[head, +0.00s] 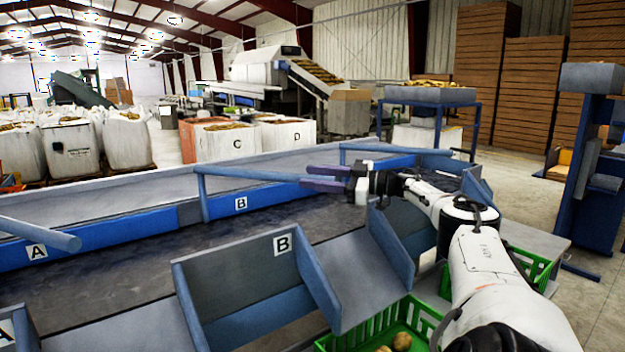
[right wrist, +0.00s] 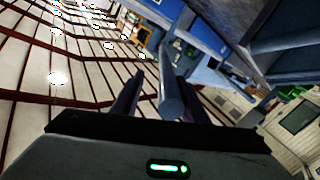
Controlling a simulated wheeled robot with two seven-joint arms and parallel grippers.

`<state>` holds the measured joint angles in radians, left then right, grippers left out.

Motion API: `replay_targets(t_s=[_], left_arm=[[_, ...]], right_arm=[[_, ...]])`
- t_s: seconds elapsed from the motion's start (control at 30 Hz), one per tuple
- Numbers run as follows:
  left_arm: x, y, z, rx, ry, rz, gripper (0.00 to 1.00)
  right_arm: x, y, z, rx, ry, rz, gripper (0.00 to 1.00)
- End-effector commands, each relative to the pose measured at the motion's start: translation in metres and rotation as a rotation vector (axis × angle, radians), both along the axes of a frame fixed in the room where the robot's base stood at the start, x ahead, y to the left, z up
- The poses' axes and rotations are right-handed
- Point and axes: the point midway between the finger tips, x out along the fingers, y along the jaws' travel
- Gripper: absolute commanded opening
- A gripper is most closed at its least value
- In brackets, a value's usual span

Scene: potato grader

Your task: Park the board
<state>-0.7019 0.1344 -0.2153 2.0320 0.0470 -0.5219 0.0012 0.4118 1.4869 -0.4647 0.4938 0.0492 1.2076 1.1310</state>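A blue board marked B (head: 270,196) stands along the far side of the grey grader belt (head: 95,285). A round blue bar (head: 240,174) runs above it from an upright post toward my right gripper. My right gripper (head: 324,177) is at the right end of this bar, its dark fingers apart. In the right wrist view the bar (right wrist: 171,88) lies between the fingers (right wrist: 155,92), with a gap to the left finger. I cannot tell whether the right finger touches it. Similar blue boards stand at the left, marked A (head: 100,236), and farther right. My left gripper is not in view.
Sloping grey chutes, one marked B (head: 235,275), line the near side of the belt. A green crate (head: 365,335) with potatoes stands below. White boxes C and D (head: 285,140) stand behind the grader. A blue stand (head: 590,170) is at the right.

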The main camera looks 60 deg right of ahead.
Motion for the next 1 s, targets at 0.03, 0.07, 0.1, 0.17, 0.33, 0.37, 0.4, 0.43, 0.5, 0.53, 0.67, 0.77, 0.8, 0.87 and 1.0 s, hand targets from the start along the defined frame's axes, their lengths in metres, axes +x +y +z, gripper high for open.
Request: replay_targets(t_s=[0.03,0.07,0.1,0.17,0.33,0.37,0.4,0.43,0.5,0.53,0.67,0.77,0.8,0.87,1.0], left_arm=[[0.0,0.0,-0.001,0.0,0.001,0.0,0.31],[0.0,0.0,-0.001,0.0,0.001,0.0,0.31],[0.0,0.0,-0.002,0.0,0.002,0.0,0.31],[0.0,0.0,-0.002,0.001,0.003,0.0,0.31],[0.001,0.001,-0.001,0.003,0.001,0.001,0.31],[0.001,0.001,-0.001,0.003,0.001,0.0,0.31],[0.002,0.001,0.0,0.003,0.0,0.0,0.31],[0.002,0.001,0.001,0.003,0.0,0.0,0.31],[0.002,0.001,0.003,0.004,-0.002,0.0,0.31],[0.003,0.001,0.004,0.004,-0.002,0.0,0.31],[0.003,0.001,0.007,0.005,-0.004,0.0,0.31],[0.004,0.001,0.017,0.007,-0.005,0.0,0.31],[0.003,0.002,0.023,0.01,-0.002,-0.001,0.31],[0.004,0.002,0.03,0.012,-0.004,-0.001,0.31],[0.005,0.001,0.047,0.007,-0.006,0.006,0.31]], right_arm=[[0.001,0.001,-0.001,0.001,0.0,0.003,0.4],[0.001,0.001,-0.001,0.002,0.001,0.004,0.4],[0.002,0.002,-0.002,0.001,0.002,0.006,0.4],[0.002,0.003,-0.003,0.001,0.004,0.007,0.4],[-0.002,0.003,-0.004,0.002,0.008,0.009,0.4],[-0.003,0.002,-0.005,0.001,0.01,0.008,0.4],[-0.005,0.002,-0.005,0.002,0.01,0.008,0.4],[-0.007,0.001,-0.005,0.002,0.011,0.009,0.4],[-0.011,0.001,-0.006,0.002,0.014,0.01,0.4],[-0.013,0.001,-0.006,0.003,0.014,0.011,0.4],[-0.021,-0.001,-0.005,0.002,0.015,0.01,0.4],[-0.029,-0.002,-0.001,0.003,0.014,0.009,0.4],[-0.035,-0.004,0.0,0.004,0.015,0.008,0.4],[-0.043,-0.005,0.001,0.004,0.015,0.008,0.4],[-0.066,-0.01,0.002,0.004,0.009,0.003,0.4]])
